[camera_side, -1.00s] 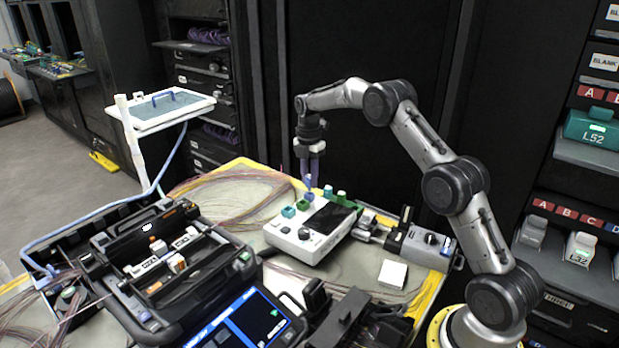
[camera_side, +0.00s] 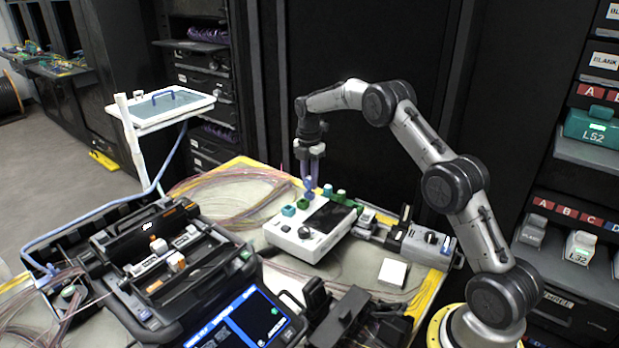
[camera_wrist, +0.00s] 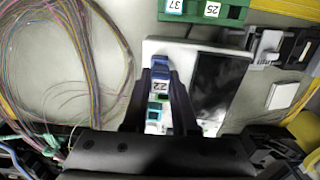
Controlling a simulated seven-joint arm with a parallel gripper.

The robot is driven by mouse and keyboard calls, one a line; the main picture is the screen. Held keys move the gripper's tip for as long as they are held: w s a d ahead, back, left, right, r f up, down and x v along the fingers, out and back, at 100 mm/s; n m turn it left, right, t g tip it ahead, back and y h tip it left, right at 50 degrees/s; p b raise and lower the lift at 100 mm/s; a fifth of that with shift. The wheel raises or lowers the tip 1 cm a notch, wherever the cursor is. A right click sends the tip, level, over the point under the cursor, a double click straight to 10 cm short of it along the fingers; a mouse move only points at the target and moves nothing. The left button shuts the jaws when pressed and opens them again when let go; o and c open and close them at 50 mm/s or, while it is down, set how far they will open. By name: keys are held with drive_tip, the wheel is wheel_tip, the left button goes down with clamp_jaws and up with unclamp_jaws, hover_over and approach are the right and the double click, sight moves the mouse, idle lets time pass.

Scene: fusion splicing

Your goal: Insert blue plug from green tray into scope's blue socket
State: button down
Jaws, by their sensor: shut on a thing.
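The white scope (camera_side: 290,236) sits on the table with a dark screen, a knob and a row of coloured sockets. My gripper (camera_side: 311,182) points down over the far end of that row. It is shut on the blue plug (camera_wrist: 161,87), which carries a white label reading 22 in the wrist view. The plug is upright at the blue socket, which it mostly hides; I cannot tell how deep it sits. The teal socket (camera_side: 289,211) and green socket (camera_side: 303,204) are nearer the front. The green tray (camera_wrist: 193,13) lies behind the scope, with labels 37 and 25.
A black splicer (camera_side: 185,265) with a blue screen fills the front left. Loose fibres (camera_wrist: 70,65) lie left of the scope. A grey device (camera_side: 425,245) and a white block (camera_side: 392,272) stand to the right. Dark racks rise behind the table.

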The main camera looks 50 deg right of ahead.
drive_tip(key=shift+f, duration=0.85)
idle(0.9)
drive_tip(key=c, duration=0.6)
unclamp_jaws()
drive_tip(key=shift+r, duration=0.15)
drive_tip(key=shift+r, duration=2.9)
